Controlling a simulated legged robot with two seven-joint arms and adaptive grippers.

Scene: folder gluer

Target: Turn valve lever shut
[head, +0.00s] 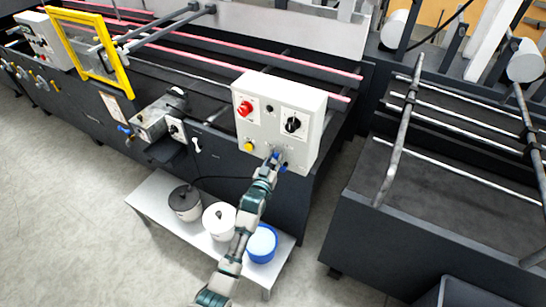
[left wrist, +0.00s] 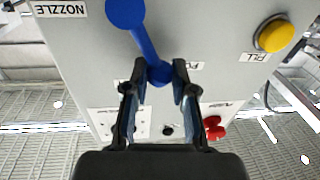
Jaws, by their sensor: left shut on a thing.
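The blue valve lever (left wrist: 143,38) is on the front face of a pale grey control box (head: 300,95). In the left wrist view it runs from a round hub at the top down to a rounded end. My left gripper (left wrist: 158,88) is shut on that rounded end, with one finger on each side. In the head view my left gripper (head: 275,162) reaches up to the lower part of the box and hides much of the lever. My right gripper is not in view.
The box also carries a red knob (head: 244,108), a black rotary switch (head: 292,124) and a yellow button (head: 248,146). Below it, a low shelf (head: 150,190) holds a dark pot (head: 185,205), a white pot (head: 220,222) and a blue-rimmed tub (head: 262,243). Open floor lies left.

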